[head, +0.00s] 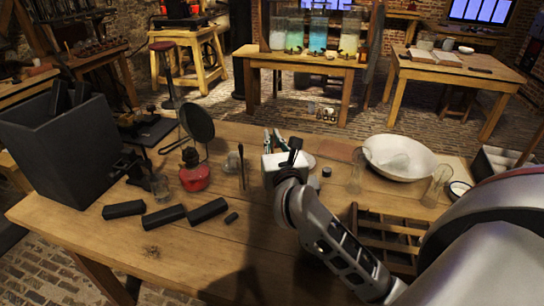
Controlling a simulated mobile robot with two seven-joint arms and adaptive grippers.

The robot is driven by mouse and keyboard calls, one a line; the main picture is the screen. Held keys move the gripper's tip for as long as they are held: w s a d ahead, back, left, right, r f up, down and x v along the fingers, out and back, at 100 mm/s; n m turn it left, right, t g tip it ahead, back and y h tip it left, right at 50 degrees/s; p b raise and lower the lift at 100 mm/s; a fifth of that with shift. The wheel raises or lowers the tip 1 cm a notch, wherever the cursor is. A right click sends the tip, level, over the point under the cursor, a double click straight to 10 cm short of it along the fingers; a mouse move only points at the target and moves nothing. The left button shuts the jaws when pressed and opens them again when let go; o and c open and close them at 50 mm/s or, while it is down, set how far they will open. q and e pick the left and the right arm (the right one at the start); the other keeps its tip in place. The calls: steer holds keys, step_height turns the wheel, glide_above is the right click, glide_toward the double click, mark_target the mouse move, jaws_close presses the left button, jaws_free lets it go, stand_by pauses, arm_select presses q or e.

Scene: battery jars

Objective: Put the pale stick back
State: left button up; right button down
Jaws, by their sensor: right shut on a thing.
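My right gripper (292,161) reaches in from the lower right, dark fingers up beside a whitish square jar (270,174) on the wooden table. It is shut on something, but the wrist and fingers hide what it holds. I cannot clearly make out the pale stick; it may be the hidden thing in the fingers. A thin upright rod (241,160) stands left of the jar, apart from the gripper. My left gripper is not in view.
A dark bin (60,150) with black sticks stands at left. Several black blocks (164,217) lie in front of a red lamp (194,178). A white bowl (410,172), glass jars (440,184) and a wooden rack (385,226) are at right. The front middle is clear.

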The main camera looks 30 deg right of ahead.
step_height(320, 180, down, 5)
steer(key=shift+f+b, duration=0.2)
steer(key=shift+b, duration=0.4)
steer(key=shift+f, duration=0.2)
steer(key=c, duration=2.2)
jaws_free()
steer(key=shift+o, duration=0.2)
steer(key=shift+r, duration=0.1)
